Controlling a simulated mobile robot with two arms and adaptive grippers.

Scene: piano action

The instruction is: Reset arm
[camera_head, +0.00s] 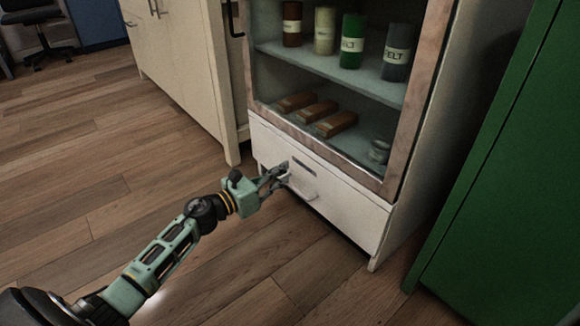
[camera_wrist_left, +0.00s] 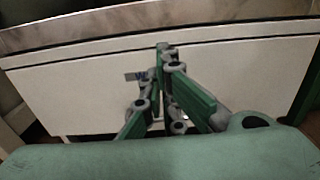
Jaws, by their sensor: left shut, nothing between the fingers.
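My left arm reaches in from the lower left in the head view. My left gripper (camera_head: 284,171) is at the front of the white drawer (camera_head: 345,205) at the bottom of the cabinet, close to the drawer's handle (camera_head: 303,190). In the left wrist view the gripper's green fingers (camera_wrist_left: 163,62) are shut with nothing between them, in front of the white drawer front (camera_wrist_left: 80,85). I cannot tell whether the fingertips touch the drawer or its handle. The drawer appears closed. My right gripper is not in view.
Above the drawer, the cabinet's shelves hold several labelled rolls or cans, such as a green one (camera_head: 352,42), and three brown blocks (camera_head: 316,111). A green cabinet (camera_head: 500,150) stands at right and a cream cabinet (camera_head: 185,60) at left. The wood floor (camera_head: 90,190) at left is clear.

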